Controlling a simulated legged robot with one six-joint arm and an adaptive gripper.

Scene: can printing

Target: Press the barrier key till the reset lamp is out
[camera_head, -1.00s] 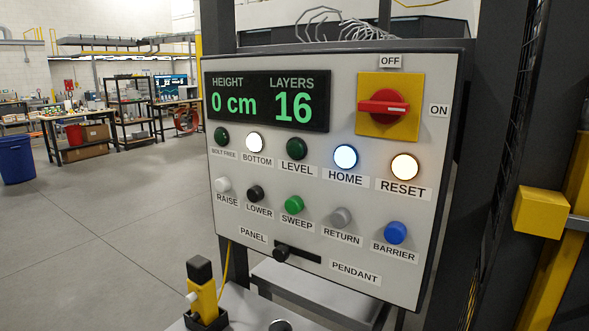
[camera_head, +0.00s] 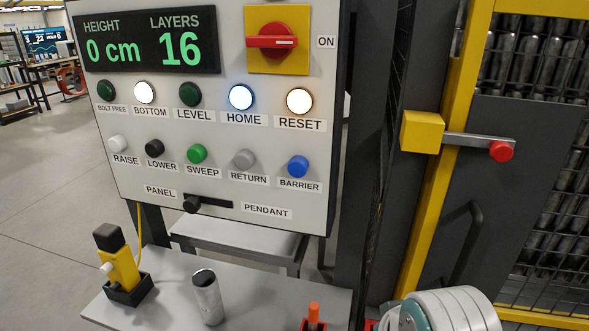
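The control panel (camera_head: 225,215) fills the upper left of the head view. The blue barrier key (camera_head: 298,166) sits at the right end of its button row, above the label BARRIER. The reset lamp (camera_head: 299,101) above it is lit warm white. The bottom lamp (camera_head: 144,92) and the home lamp (camera_head: 240,97) are also lit; bolt free and level are dark green. The display (camera_head: 150,42) reads height 0 cm and layers 16. A rounded grey and teal part of my arm shows at the bottom right. My gripper's fingers are not in view.
A shelf (camera_head: 240,290) below the panel holds a yellow and black pendant (camera_head: 118,262), a silver can (camera_head: 207,297) and an orange-topped item (camera_head: 314,315). Right of the panel stand a yellow post (camera_head: 432,215), a bar with a red knob (camera_head: 501,151) and a mesh barrier.

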